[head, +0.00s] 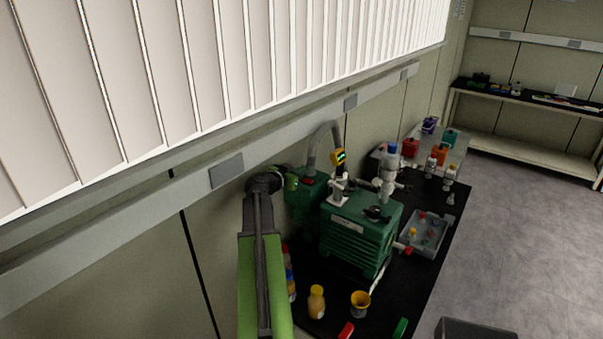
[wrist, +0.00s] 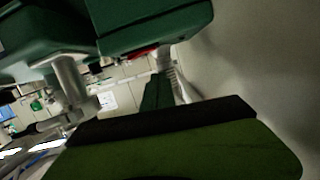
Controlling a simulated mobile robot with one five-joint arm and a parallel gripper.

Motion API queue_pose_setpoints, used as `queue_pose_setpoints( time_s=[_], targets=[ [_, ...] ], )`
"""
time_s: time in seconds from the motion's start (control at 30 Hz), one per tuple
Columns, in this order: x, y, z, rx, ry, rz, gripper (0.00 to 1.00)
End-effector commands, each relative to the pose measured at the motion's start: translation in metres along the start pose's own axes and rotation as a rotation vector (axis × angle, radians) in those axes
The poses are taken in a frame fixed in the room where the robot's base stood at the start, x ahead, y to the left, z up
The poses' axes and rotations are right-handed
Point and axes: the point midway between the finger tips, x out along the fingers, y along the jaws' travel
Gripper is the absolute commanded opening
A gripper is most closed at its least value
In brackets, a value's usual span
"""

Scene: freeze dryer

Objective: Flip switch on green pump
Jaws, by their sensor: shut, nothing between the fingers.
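The green pump (head: 355,235) stands on the black bench top against the wall in the head view, with a ribbed green body. A green motor part (head: 305,205) is behind it on the left. A small red piece, seemingly the switch (head: 308,182), shows on top of that part. In the wrist view the pump's dark green housing (wrist: 150,25) fills the top, with a red piece (wrist: 145,52) under its edge. My gripper (head: 291,181) is shut and empty, just left of the red piece in the head view. Whether it touches is unclear.
A grey hose (head: 322,140) rises behind the pump. A yellow-capped bottle (head: 316,301), a yellow funnel cup (head: 360,303) and a grey tray (head: 425,236) are on the bench. The wall rail (head: 228,170) runs close behind my arm.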

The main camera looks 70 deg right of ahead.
Motion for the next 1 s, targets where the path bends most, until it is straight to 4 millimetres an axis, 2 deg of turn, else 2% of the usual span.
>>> queue_pose_setpoints(
  time_s=[0.03,0.1,0.3,0.5,1.0],
  targets=[
    [-0.006,-0.003,-0.024,-0.001,0.001,-0.001,0.0],
    [-0.025,0.0,-0.014,-0.002,0.0,-0.003,0.0],
    [-0.07,-0.001,-0.013,-0.001,0.001,0.0,0.0],
    [-0.098,-0.004,-0.012,-0.001,0.002,-0.002,0.0],
    [-0.104,-0.006,-0.01,-0.002,0.001,-0.002,0.0]
  ],
)
